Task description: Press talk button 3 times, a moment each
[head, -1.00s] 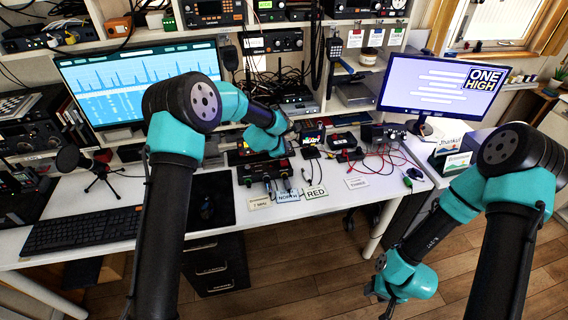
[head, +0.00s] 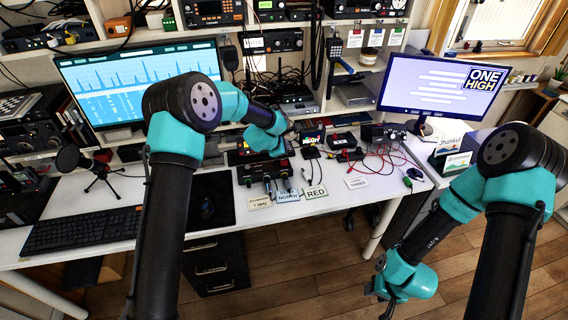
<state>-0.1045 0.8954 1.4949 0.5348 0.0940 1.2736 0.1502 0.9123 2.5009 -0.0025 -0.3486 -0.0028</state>
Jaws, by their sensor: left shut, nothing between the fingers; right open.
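A black radio unit with red parts (head: 252,174) lies on the white desk, below the shelves. My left gripper (head: 277,152) is over its back part, shut and empty, with its fingertips mostly hidden by my own arm's teal wrist. I cannot make out a talk button or tell whether the fingertips touch anything. My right gripper (head: 379,299) is open and empty, low on the right, away from the desk and over the wooden floor.
Cards reading NORTH (head: 287,197) and RED (head: 315,191) lie at the desk's front edge. A keyboard (head: 82,229) and microphone on a tripod (head: 92,166) are at left. Red cables (head: 385,152) run from small boxes at right. Monitors (head: 441,87) stand behind.

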